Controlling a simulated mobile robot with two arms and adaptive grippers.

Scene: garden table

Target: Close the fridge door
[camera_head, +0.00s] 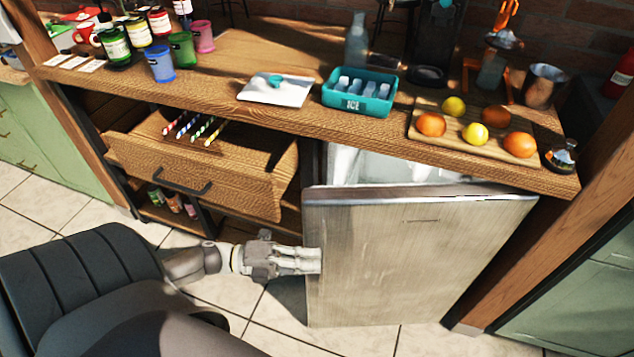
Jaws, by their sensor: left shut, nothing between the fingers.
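The fridge door (410,262) is a brushed silver panel under the right half of the wooden counter. It stands open, and the pale fridge interior (400,169) shows above its top edge. My left gripper (318,261) is shut and empty, with its fingertips at the left edge of the door, low on the panel. My right gripper is not in view.
An open wooden drawer (190,178) with striped straws juts out left of the door. The counter holds cups, a teal ice tray (360,93) and a cutting board (425,137) with fruit. Tiled floor (365,341) lies clear before the door.

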